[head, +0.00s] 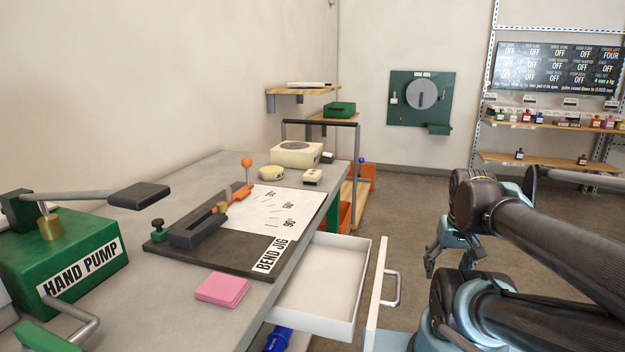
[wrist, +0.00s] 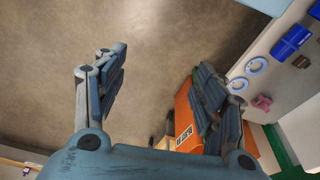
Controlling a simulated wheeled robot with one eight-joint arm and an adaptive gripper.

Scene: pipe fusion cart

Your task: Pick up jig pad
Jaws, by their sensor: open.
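A pink pad (head: 222,289), the only loose pad I see, lies flat on the grey bench near its front edge. It is beside the near edge of the dark board labelled BEND JIG (head: 205,258). My gripper (head: 448,258) is at the right in the head view, out over the floor, well apart from the pink pad. In the wrist view my gripper (wrist: 162,85) has its two fingers spread wide, with nothing between them. The pink pad is not recognisable in the wrist view.
An open, empty-looking white drawer (head: 325,280) juts from the bench between the pad and my arm. A green hand pump (head: 65,260) stands at left, its lever reaching over the bench. In the wrist view, an orange box (wrist: 185,125) is behind the right finger.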

